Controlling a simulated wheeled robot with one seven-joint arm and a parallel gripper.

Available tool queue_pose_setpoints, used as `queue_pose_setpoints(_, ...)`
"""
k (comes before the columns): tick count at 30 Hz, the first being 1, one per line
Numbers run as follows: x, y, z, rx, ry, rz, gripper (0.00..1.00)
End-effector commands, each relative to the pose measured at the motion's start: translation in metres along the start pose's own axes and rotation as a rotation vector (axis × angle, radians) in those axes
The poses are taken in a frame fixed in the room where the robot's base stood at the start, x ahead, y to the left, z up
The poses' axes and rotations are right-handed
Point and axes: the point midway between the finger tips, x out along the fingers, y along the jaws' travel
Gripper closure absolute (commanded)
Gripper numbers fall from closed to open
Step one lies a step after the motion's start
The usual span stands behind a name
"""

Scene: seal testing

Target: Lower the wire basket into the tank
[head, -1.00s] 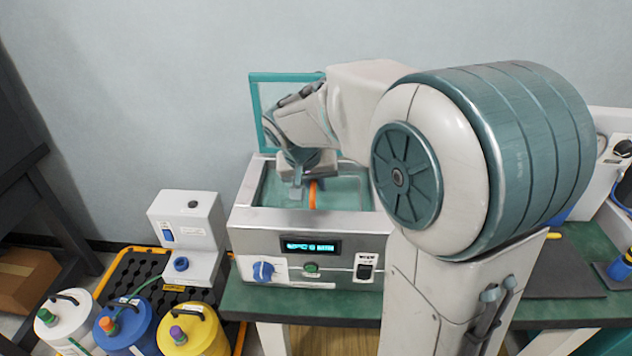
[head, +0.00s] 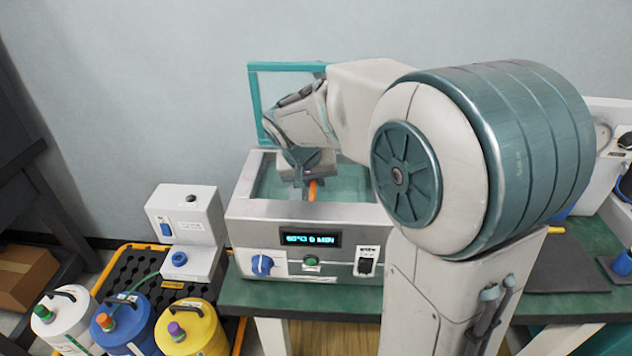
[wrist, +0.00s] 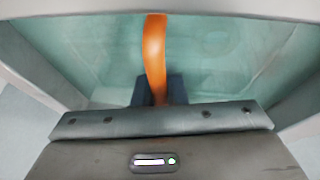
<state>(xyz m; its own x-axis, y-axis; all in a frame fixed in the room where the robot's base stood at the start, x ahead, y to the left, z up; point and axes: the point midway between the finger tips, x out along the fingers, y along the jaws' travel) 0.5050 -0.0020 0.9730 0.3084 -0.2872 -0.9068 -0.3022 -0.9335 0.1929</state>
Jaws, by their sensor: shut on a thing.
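The tank (head: 262,208) is a silver box on the bench with a greenish, clear-looking inside. My gripper (head: 300,184) is over the tank opening, pointing down, and shut on an orange handle (head: 313,190). I take this handle to be part of the wire basket. In the wrist view the orange handle (wrist: 154,55) runs from between the dark fingers (wrist: 158,90) across the tank's pale green interior. The basket's wire body cannot be made out in either view, so its depth in the tank cannot be told.
A teal-framed lid (head: 255,105) stands open behind the tank. The tank front has a lit display (head: 310,239), a blue knob (head: 262,265) and a green button (head: 311,261). A white dispenser (head: 187,225) and several jugs (head: 190,330) stand at the left.

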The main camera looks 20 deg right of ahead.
Motion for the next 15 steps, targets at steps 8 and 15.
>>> queue_pose_setpoints(8,0.0046,-0.0011,0.0017,0.0,0.001,-0.001,1.0)
queue_pose_setpoints(15,0.0076,-0.0018,0.0029,0.0,0.001,-0.001,1.0)
